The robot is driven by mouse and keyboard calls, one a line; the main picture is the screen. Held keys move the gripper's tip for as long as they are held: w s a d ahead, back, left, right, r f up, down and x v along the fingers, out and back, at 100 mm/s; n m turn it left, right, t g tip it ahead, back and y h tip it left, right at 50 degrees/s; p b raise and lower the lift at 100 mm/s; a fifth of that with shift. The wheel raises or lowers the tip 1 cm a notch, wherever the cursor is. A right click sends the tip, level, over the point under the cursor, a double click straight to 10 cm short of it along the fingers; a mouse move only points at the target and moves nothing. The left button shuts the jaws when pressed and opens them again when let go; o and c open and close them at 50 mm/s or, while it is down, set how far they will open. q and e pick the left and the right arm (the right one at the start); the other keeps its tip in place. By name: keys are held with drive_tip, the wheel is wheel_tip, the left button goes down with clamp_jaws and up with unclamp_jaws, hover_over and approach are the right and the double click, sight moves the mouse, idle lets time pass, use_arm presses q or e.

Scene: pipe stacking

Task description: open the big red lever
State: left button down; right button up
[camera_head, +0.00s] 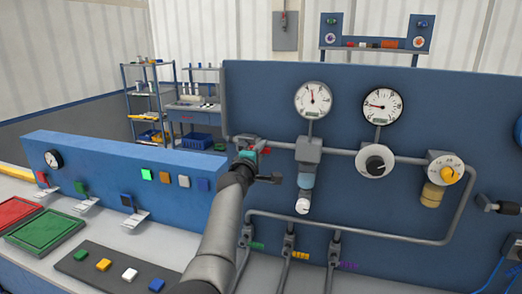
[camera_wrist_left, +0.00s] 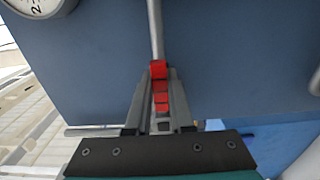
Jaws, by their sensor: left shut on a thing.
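The big red lever (camera_wrist_left: 159,88) lies between the two fingers of my left gripper (camera_wrist_left: 159,98) in the left wrist view. The fingers are closed along both its sides. A grey pipe runs up from the lever's far end. In the head view my left gripper (camera_head: 256,160) is at the left end of the blue pipe panel, and it hides most of the lever. Only a small bit of red shows beside it. What looks like my right gripper (camera_head: 490,204) is at the right edge, dark and partly cut off; its jaws are unclear.
The blue panel (camera_head: 345,80) carries two round gauges (camera_head: 313,100), grey pipes, and a dial with a yellow knob (camera_head: 447,172). A low blue console (camera_head: 120,165) with small levers and coloured buttons stands at left. Red and green trays (camera_head: 45,233) lie in front of it.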

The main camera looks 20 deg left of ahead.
use_arm(q)
drive_tip(key=shift+r, duration=0.15)
drive_tip(key=c, duration=0.8)
unclamp_jaws()
drive_tip(key=shift+s+a+p, duration=0.15)
drive_tip(key=shift+s+p, duration=1.55)
drive_tip(key=shift+s, duration=2.1)
drive_tip(key=shift+s+a+p, duration=0.1)
drive_tip(key=shift+s+p, duration=1.55)
drive_tip(key=shift+s, duration=2.15)
